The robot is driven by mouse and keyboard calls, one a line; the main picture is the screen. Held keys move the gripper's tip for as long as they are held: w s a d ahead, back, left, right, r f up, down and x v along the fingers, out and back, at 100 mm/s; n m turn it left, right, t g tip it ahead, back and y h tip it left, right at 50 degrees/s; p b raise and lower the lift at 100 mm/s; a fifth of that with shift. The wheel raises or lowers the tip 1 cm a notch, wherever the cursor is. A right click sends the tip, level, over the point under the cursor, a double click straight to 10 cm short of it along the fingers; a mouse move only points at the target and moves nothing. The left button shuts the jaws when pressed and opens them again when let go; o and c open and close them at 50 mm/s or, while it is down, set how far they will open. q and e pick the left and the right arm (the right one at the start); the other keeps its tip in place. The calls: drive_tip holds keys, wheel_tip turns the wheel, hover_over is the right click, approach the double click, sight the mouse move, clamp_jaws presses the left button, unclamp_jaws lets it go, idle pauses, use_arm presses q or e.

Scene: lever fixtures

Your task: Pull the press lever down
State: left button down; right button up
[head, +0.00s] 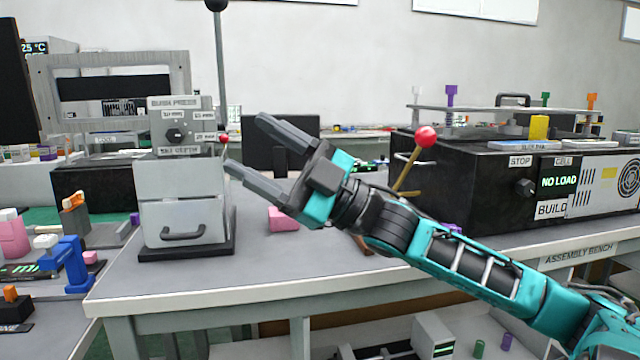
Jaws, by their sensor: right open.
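The press (182,210) is a light grey box unit with a labelled panel (174,103) and a front handle, standing on a dark base on the bench. Its lever (221,70) appears to be the tall thin grey rod at its right side. The rod stands nearly upright, with a black ball knob (216,4) cut by the top edge. A small red knob (224,138) sits low near the rod. My right gripper (248,144) is open and empty, fingers pointing left, just right of the rod and well below the black knob. My left gripper is out of view.
A black box unit (450,185) with a red-ball lever (427,137) stands at the right, partly behind my arm. A pink block (283,219) lies on the grey bench (200,275). A side table with blue and pink parts is at the left.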

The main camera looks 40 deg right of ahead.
drive_tip(key=v, duration=0.8)
drive_tip(key=shift+s+p, duration=0.25)
drive_tip(key=shift+p, duration=0.1)
drive_tip(key=shift+r, duration=0.15)
drive_tip(key=shift+a+p, duration=0.1)
drive_tip(key=shift+p, duration=0.3)
drive_tip(key=p+v, duration=0.1)
drive_tip(key=v, duration=0.6)
drive_tip(key=shift+s, duration=0.2)
